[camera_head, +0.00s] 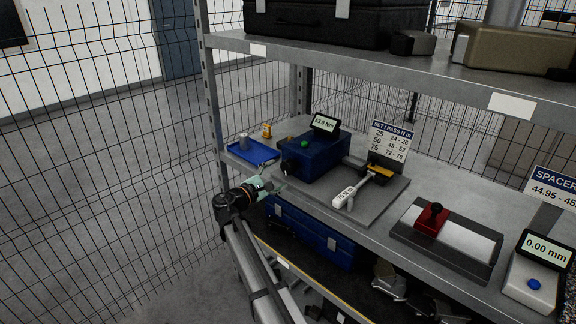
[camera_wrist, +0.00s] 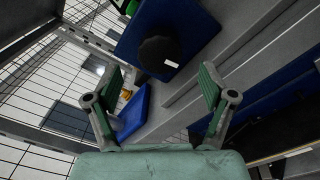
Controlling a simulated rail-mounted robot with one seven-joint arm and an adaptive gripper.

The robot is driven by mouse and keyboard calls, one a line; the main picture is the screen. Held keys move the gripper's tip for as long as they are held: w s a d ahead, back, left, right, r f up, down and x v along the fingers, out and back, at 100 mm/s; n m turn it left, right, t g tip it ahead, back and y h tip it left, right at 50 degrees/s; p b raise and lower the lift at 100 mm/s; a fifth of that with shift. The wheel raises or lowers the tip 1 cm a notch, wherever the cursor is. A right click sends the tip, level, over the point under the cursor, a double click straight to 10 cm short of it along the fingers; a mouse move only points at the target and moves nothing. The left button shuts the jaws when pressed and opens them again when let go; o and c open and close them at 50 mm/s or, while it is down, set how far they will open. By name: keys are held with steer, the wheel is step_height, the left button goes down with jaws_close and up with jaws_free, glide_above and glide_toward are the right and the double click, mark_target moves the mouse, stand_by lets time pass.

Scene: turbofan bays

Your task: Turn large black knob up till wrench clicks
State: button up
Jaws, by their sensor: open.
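The large black knob (camera_wrist: 158,55) is on the side of the blue tester box (camera_head: 318,160); in the wrist view it shows as a round black disc with a white mark. In the head view the knob (camera_head: 289,168) is small and dark on the box's left side. The box's display (camera_head: 325,124) reads about 13.0 Nm. A wrench (camera_head: 362,188) with a white handle lies on the grey plate right of the box. My gripper (camera_wrist: 159,88) is open and empty, its green-padded fingers on either side below the knob and apart from it. In the head view my gripper (camera_head: 272,185) is at the shelf's front edge.
A blue tray (camera_head: 252,153) sits left of the box, with a grey cylinder (camera_head: 243,141) and a yellow item (camera_head: 267,131) near it. A sign (camera_head: 390,143) stands behind the wrench. A red-and-black fixture (camera_head: 433,217) is to the right. An upper shelf hangs above.

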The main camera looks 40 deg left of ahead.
mark_target(286, 169)
steer(key=w+p, duration=0.1)
steer(key=w, duration=0.5)
steer(key=shift+w+a, duration=0.2)
steer(key=c, duration=1.2)
